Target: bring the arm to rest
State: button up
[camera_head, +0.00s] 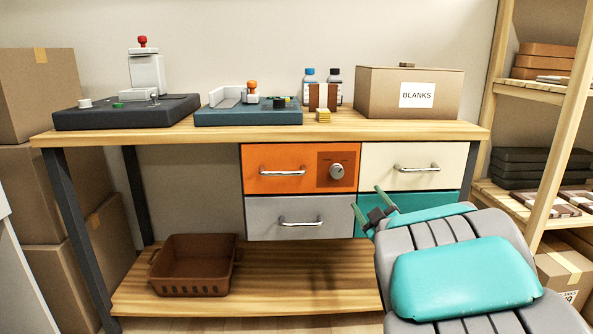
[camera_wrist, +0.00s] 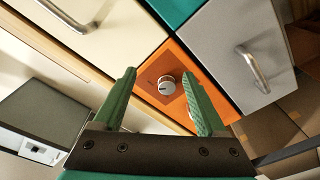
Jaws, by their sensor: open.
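My gripper (camera_head: 366,198) is in front of the right side of the drawer unit, near the teal drawer (camera_head: 430,203). Its two green fingers stand apart with nothing between them. In the wrist view my gripper (camera_wrist: 159,78) also shows open. The silver knob (camera_wrist: 166,86) on the orange drawer panel (camera_wrist: 172,62) appears between the fingers, beyond them. My arm comes in from the lower right of the head view, grey with teal covers, and hides part of the teal drawer.
The wooden workbench (camera_head: 340,130) carries two machines, bottles and a BLANKS box (camera_head: 388,90). Drawer handles stick out, including on the orange (camera_head: 282,172) and grey (camera_head: 300,222) drawers. A brown basket (camera_head: 192,265) sits on the lower shelf. A wooden rack (camera_head: 500,88) stands at right.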

jog(key=s+d+f+m+g+h+p, duration=0.25)
jog(key=s+m+g, duration=0.2)
jog(key=s, duration=0.35)
jog(key=s+d+f+m+g+h+p, duration=0.1)
jog(key=s+f+m+g+h+p, duration=0.2)
jog(key=s+g, duration=0.4)
jog(key=s+a+g+y+p, duration=0.2)
jog(key=s+a+g, duration=0.2)
jog(key=s, duration=1.2)
jog(key=s+a+m+g+y+p, duration=0.1)
jog(key=s+a+g, duration=0.4)
jog(key=s, duration=1.1)
jog(key=shift+a+f+y+p, duration=0.25)
jog(key=shift+a+y+p, duration=0.15)
jog(key=shift+y+p, duration=0.15)
jog(key=shift+c, duration=0.3)
